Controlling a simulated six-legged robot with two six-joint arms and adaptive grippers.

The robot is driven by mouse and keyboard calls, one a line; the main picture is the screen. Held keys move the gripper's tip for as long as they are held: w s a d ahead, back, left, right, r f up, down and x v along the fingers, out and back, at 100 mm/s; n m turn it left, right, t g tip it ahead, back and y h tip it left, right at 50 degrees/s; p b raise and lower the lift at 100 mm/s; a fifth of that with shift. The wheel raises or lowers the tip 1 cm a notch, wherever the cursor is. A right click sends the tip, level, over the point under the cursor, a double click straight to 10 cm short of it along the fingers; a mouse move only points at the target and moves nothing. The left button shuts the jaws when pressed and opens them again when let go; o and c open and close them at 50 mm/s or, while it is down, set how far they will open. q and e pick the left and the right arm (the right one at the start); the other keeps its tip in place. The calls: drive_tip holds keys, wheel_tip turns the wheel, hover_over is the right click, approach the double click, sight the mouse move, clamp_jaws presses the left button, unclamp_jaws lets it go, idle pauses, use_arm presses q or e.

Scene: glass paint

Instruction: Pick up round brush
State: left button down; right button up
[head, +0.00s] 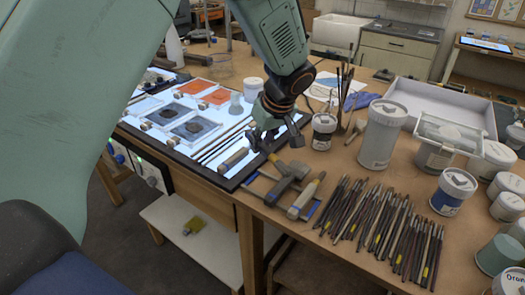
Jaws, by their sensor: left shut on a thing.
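My left gripper (263,138) is low over the front right corner of the lit panel (196,152). It is shut on what looks like the round brush (234,159), whose thick grey end shows just left of the fingers. The fingers hide the rest of it, so its full shape cannot be told. Other thin tools lie beside it on the panel. My right gripper is not in view.
Several dark-handled tools (385,228) lie in a row on the wooden table. A large grey-white tub (382,135) and a jar of brushes (323,133) stand behind.

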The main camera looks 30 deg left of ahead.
use_arm(q)
wheel_tip(320, 180, up, 23)
drive_tip(key=p, duration=0.1)
drive_tip(key=m+t+h+b, duration=0.1)
drive_tip(key=m+h, duration=0.1)
drive_tip(key=m, duration=0.4)
hover_over(266, 143)
drive_tip(key=s, duration=0.1)
drive_tip(key=f, duration=1.8)
drive_tip(key=shift+s+a+f, duration=0.2)
drive_tip(key=shift+a, duration=0.05)
drive_tip(key=shift+w+d+f+m+t+h, duration=0.15)
drive_tip(key=shift+w+m, duration=0.2)
drive_tip(key=shift+m, duration=0.15)
drive_tip(key=shift+w+d+f+m+t+h, duration=0.15)
drive_tip(key=shift+w+m, duration=0.15)
drive_tip(key=shift+m, duration=0.6)
drive_tip(key=f, duration=0.5)
drive_tip(key=shift+w+f+b, duration=0.15)
drive_tip(key=shift+w+b, duration=0.15)
drive_tip(key=shift+b, duration=0.05)
drive_tip(key=shift+w+f, duration=0.15)
drive_tip(key=shift+f, duration=0.45)
drive_tip(key=f, duration=0.3)
drive_tip(key=shift+s+d, duration=0.1)
drive_tip(key=shift+s, duration=0.15)
drive_tip(key=shift+w, duration=0.15)
